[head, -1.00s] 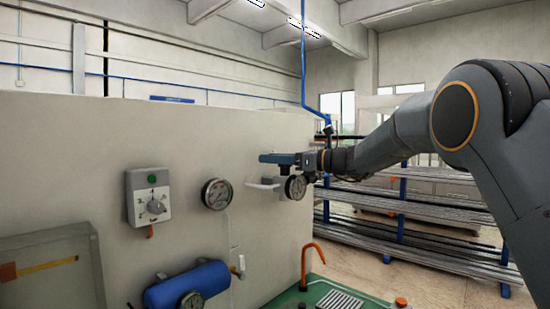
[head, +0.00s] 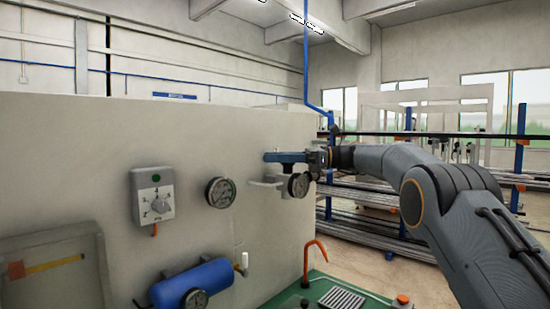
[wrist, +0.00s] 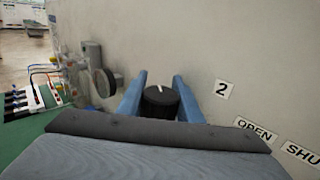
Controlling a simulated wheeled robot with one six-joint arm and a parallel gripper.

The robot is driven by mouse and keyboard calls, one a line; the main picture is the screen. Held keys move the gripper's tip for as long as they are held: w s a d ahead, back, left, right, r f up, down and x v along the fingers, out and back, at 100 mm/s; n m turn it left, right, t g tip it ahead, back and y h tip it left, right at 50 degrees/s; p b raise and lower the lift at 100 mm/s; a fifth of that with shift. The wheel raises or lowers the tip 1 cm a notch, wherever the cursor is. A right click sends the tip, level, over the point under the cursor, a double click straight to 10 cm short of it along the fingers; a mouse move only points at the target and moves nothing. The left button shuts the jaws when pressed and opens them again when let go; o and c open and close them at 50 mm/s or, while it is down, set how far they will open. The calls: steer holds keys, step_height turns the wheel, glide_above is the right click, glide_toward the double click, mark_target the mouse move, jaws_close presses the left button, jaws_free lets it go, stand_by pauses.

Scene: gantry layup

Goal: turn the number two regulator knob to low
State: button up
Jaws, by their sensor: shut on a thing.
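The number two regulator knob (wrist: 161,102) is black and round with a white pointer mark. It is on the pale panel, left of a white label "2" (wrist: 223,89). My gripper (wrist: 160,88) has one blue finger on each side of the knob and is shut on it. In the wrist view the pointer tilts slightly up and left.
A gauge (head: 299,185) is just below my gripper, and another gauge (head: 220,192) is to its left. A dial box (head: 153,194) and a blue cylinder (head: 192,283) are farther left. "OPEN" (wrist: 256,129) and "SHU" labels (wrist: 302,155) lie right of the knob.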

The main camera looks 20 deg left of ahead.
steer(key=shift+s+r+n+g+h, duration=0.1)
steer(key=shift+s+n+g+h, duration=0.15)
steer(key=shift+n+g, duration=0.35)
stand_by(0.6)
steer(key=o, duration=1)
steer(key=shift+o, duration=0.2)
steer(key=p+v, duration=0.1)
steer(key=v, duration=0.6)
steer(key=shift+w+d, duration=0.25)
steer(key=shift+d, duration=0.05)
